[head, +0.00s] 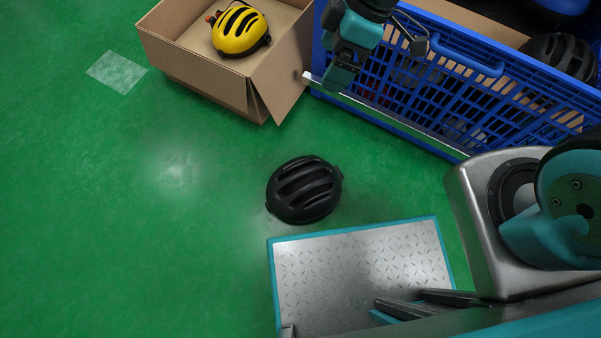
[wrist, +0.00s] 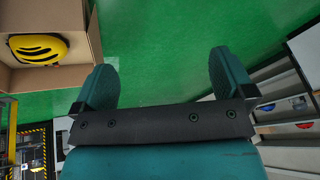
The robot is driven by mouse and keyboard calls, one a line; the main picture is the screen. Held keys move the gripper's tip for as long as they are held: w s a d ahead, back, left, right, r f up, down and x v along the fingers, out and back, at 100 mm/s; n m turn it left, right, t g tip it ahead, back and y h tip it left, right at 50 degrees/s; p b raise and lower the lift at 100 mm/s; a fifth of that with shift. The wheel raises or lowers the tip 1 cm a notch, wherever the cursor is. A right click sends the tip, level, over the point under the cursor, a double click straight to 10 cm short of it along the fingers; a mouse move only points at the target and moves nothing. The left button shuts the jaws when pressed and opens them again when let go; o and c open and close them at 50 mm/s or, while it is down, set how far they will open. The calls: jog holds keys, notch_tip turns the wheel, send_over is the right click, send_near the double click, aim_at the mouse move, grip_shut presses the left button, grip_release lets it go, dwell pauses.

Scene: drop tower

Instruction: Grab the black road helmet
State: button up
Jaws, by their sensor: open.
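A black helmet (head: 304,189) with long vents lies on the green floor in the head view, just beyond the metal plate. A second black helmet (head: 560,55) sits inside the blue crate at the upper right, partly hidden by its rim. My gripper (head: 340,76) is up by the crate's left end, well above and beyond the floor helmet in the picture. In the wrist view its two fingers (wrist: 162,76) are spread wide with nothing between them. No black helmet shows in the wrist view.
A cardboard box (head: 196,72) holding a yellow helmet (head: 240,31) stands at the upper left. The blue crate (head: 440,85) has a metal bar along its base. A tread plate (head: 360,275) lies in front.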

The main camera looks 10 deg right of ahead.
notch_tip(320, 180, down, 24)
jog(key=n+b, duration=0.3)
jog(key=b, duration=0.7)
jog(key=n+b, duration=0.3)
jog(key=b, duration=0.3)
send_over(307, 174)
jog(key=d, duration=0.4)
notch_tip(307, 174, down, 13)
jog(key=b+x, duration=0.3)
jog(key=x, duration=0.3)
jog(key=b+x, duration=0.3)
jog(key=x, duration=0.3)
jog(key=shift+s+d+f+b, duration=0.15)
jog(key=shift+s+f+b, duration=0.1)
jog(key=shift+f+b, duration=0.1)
jog(key=b+x, duration=0.4)
jog(key=x, duration=0.1)
jog(key=shift+s+f+b, duration=0.2)
jog(key=shift+b, duration=0.1)
jog(key=c, duration=1.1)
jog(key=shift+r, duration=0.15)
